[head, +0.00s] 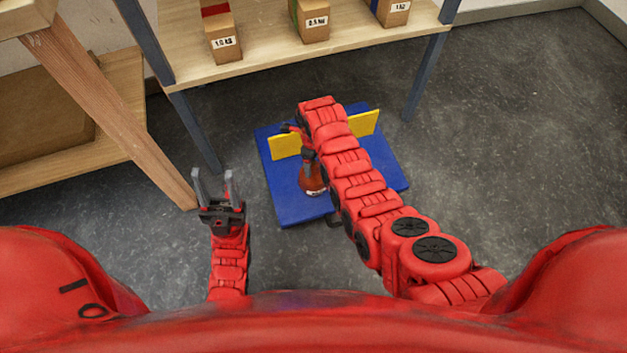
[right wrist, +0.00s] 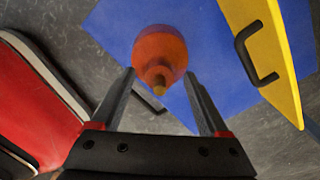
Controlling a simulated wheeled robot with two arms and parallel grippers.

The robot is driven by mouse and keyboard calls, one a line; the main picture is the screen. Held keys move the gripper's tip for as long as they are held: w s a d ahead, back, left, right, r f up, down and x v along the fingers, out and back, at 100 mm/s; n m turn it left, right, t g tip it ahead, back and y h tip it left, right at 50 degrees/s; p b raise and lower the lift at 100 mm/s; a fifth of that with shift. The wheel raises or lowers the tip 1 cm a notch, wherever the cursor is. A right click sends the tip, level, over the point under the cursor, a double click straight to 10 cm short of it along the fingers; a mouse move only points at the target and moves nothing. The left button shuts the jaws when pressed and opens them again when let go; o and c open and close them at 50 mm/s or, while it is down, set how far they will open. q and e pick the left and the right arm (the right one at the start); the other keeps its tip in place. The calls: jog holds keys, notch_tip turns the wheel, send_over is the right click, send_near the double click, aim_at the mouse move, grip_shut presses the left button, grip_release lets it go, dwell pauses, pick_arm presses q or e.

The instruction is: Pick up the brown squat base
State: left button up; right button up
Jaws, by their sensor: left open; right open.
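The brown squat base (head: 313,182) stands on the blue mat (head: 290,208), left of my right forearm. In the right wrist view it is a rounded orange-brown body (right wrist: 160,48) with a narrow tip pointing toward the camera. My right gripper (right wrist: 159,74) is open, its two fingers on either side of the base, with gaps visible. Whether the fingertips reach past it is unclear. My left gripper (head: 212,174) is open and empty over the floor, left of the mat.
A yellow upright panel (head: 286,146) crosses the mat; its black handle (right wrist: 254,54) shows close to the right finger in the right wrist view. A wooden shelf (head: 270,63) with several small labelled boxes stands behind. A wooden bench (head: 75,176) is at left. Grey floor is clear at right.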

grip_shut()
dwell(1.3)
